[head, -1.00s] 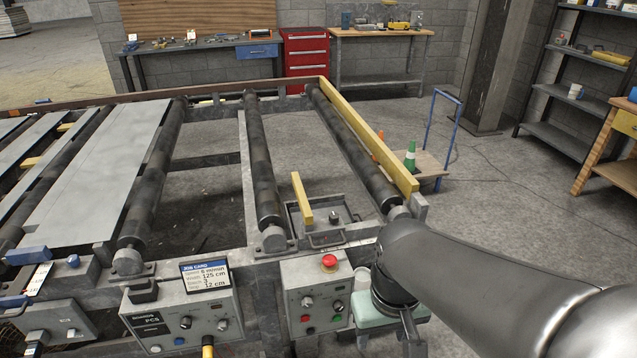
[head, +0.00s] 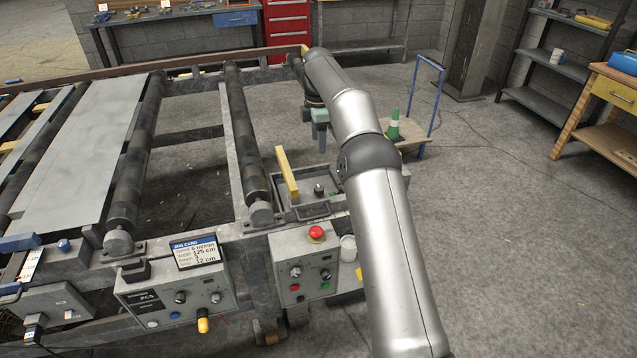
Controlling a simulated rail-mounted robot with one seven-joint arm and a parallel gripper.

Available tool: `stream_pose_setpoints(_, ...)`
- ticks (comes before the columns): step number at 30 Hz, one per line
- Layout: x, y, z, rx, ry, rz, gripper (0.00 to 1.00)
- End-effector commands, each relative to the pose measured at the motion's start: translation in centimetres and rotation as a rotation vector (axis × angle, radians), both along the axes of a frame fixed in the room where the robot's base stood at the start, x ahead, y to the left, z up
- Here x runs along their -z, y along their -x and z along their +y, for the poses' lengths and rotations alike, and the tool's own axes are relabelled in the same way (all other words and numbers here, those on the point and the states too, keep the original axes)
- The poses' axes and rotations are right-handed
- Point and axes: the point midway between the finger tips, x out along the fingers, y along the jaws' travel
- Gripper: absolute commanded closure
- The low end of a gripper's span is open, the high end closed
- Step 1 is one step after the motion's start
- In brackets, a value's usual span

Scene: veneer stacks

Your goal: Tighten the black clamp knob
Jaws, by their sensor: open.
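A small black knob (head: 319,189) stands on the grey plate of the shallow tray-like fixture (head: 335,186), beside the upright yellow bar (head: 287,174). I take it for the clamp knob; it is small, and how tight it is cannot be seen. My gripper (head: 321,144) points down from the end of my arm, above and behind the knob in the picture and apart from it. It is open and looks empty; its fingers are small and seen edge-on.
The control box with a red button (head: 316,233) is in front of the fixture. The box with the job card (head: 196,252) stands to its left. Rollers (head: 243,140) lie behind. A trolley with a green cone (head: 393,125) is to the right, with open floor beyond.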

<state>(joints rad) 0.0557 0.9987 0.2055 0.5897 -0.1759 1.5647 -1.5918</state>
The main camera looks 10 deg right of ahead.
Motion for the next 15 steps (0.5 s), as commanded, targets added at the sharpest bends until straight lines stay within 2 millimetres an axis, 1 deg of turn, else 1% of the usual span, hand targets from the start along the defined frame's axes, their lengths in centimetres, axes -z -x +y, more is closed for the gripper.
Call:
stream_pose_setpoints(3, 0.7, -0.5, -0.3, -0.031, -0.004, 0.001, 0.48)
stream_pose_setpoints(5, 1.2, -0.6, -0.4, -0.036, -0.004, 0.001, 0.48)
stream_pose_setpoints(8, 2.4, -0.5, -0.4, -0.036, -0.004, 0.002, 0.48)
stream_pose_setpoints(11, 4.2, -0.5, -0.4, -0.035, -0.004, 0.002, 0.48)
stream_pose_setpoints(15, 7.2, -0.5, -0.3, -0.035, -0.004, 0.003, 0.48)
